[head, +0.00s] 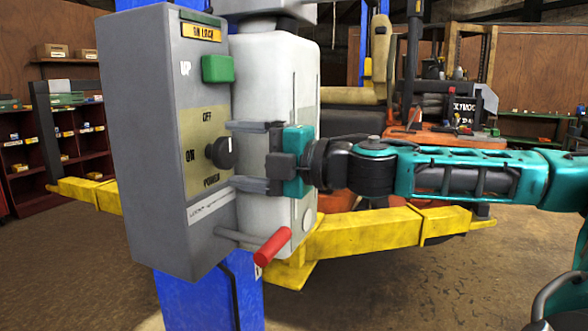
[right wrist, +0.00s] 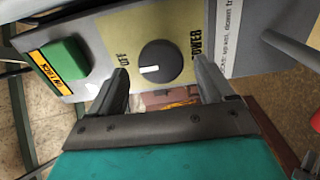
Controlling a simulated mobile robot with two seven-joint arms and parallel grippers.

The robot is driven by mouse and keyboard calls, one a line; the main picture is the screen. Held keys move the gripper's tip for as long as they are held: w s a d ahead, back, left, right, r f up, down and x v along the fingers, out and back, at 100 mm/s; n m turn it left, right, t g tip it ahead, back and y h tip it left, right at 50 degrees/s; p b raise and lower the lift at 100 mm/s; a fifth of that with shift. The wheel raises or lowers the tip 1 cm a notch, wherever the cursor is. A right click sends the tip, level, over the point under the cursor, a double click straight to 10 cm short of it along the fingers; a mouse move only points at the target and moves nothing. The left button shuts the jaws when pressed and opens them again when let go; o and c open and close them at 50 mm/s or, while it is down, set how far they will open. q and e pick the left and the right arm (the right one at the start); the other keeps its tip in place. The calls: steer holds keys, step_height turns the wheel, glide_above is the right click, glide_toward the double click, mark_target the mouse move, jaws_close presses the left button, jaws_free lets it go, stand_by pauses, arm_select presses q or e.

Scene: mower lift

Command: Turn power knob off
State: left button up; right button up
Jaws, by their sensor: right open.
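The black power knob (head: 222,152) sits on a beige plate on the side of a grey control box (head: 150,130). OFF is printed above it, ON to its left and POWER below. In the right wrist view the knob (right wrist: 160,60) has a white mark that points left, towards the green button's side, roughly at a small label. My right gripper (head: 236,155) is open, one finger above and one below the knob's height. In the right wrist view the fingers stand on either side of the knob, apart from it. My left gripper is not in view.
A green button (head: 218,69) and a yellow label are above the knob. A red-handled lever (head: 272,247) sticks out below. A whitish housing (head: 300,80) stands close behind my right gripper. Yellow lift arms (head: 390,230) and an orange mower (head: 440,138) are farther back.

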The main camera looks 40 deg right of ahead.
arm_select(q)
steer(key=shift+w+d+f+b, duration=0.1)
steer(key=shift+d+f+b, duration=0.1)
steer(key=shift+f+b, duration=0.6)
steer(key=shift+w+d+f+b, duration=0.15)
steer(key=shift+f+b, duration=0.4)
steer(key=shift+b, duration=0.4)
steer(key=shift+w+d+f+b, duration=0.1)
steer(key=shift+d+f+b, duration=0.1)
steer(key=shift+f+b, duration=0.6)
arm_select(e)
steer(key=v, duration=1.1)
steer(key=shift+s, duration=0.35)
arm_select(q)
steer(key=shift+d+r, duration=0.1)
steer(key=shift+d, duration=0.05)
arm_select(e)
steer(key=shift+d, duration=0.1)
